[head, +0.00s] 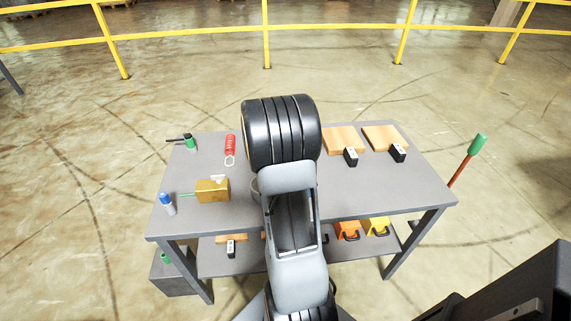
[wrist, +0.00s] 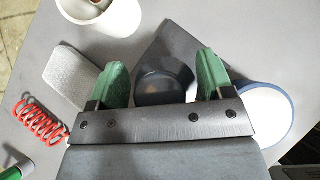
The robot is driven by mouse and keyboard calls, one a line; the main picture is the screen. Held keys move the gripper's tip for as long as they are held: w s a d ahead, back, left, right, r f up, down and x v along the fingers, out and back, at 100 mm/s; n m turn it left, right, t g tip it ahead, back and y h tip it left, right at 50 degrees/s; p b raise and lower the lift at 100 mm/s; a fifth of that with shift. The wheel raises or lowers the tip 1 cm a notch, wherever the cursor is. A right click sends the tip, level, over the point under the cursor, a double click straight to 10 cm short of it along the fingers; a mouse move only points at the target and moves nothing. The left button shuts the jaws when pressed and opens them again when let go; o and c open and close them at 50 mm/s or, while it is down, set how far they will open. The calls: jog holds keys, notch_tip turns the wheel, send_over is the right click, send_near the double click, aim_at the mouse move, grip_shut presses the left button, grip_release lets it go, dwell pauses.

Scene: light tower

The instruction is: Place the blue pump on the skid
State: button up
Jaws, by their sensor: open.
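My gripper (wrist: 163,82) is open in the wrist view, its two green fingers apart above the table. A dark round cup-like thing (wrist: 163,75) shows between the fingers, beside a dark flat plate (wrist: 180,40); I cannot tell whether the fingers touch either. A white disc with a blue rim (wrist: 264,118) is partly hidden behind the right finger. No clear blue pump shows, and I cannot tell which thing is the skid. In the head view my arm hides the gripper and the middle of the grey table (head: 415,183).
At left are a red coil (head: 230,148), a gold box (head: 212,190), a blue-capped bottle (head: 167,203) and a green tool (head: 190,142). Orange (head: 347,230) and yellow (head: 376,227) handled boxes are on the shelf. The table's front right is clear.

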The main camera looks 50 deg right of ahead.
jog(key=shift+s+a+f, duration=0.1)
jog(key=shift+f, duration=0.05)
grip_shut()
dwell(0.4)
